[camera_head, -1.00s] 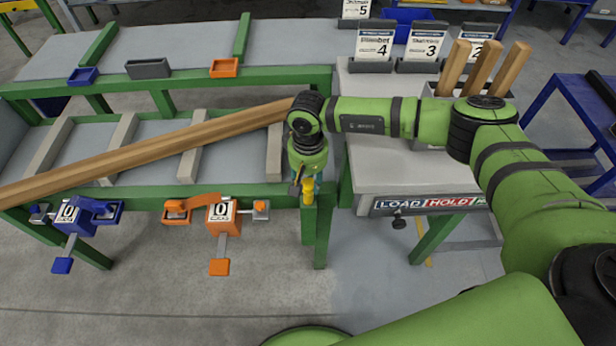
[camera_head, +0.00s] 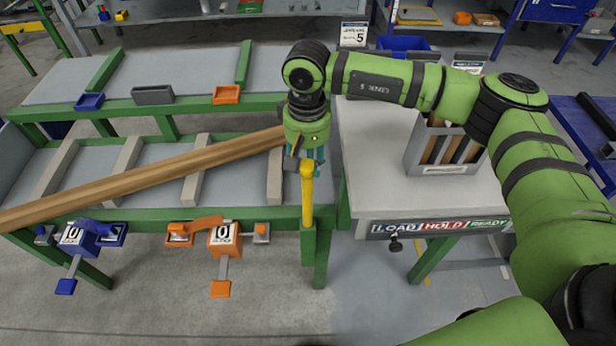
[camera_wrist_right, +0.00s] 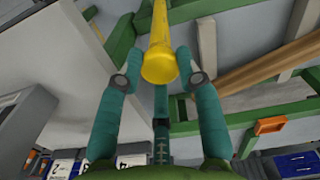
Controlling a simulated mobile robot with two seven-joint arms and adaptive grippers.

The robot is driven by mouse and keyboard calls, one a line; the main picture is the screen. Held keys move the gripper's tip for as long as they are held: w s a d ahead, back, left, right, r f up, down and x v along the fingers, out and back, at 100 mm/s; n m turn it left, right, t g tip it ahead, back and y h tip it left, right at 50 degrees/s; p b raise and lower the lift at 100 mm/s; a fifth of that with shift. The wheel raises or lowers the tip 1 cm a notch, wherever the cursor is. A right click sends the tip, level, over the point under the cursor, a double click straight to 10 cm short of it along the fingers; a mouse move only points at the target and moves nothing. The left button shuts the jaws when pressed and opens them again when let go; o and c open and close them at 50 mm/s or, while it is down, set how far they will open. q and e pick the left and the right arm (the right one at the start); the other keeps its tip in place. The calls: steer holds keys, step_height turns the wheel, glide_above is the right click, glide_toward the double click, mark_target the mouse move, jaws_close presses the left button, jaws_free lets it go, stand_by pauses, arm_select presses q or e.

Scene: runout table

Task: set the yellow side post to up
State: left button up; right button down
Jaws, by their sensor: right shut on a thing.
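The yellow side post (camera_head: 307,194) stands upright out of a green sleeve at the front edge of the runout table (camera_head: 270,211). More of its length shows than a second ago. My right gripper (camera_head: 306,160) is above it, pointing down, with its fingers around the post's top. In the right wrist view the yellow post (camera_wrist_right: 160,50) lies between the two teal fingers of my right gripper (camera_wrist_right: 157,70), which are shut on it. My left gripper is not in view.
A long wooden beam (camera_head: 150,178) lies across the table at left. Blue (camera_head: 85,236) and orange (camera_head: 224,238) clamp units hang on the front rail. A grey side table (camera_head: 385,190) at right carries a holder (camera_head: 440,150) with wooden pieces.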

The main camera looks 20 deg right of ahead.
steer(key=r, duration=0.4)
steer(key=shift+w, duration=0.25)
steer(key=shift+w+r, duration=0.1)
steer(key=shift+r, duration=0.2)
steer(key=c, duration=0.9)
jaws_free()
steer(key=shift+o, duration=0.4)
steer(key=shift+f, duration=0.2)
steer(key=shift+r, duration=0.2)
step_height(320, 180, up, 12)
steer(key=shift+f, duration=0.15)
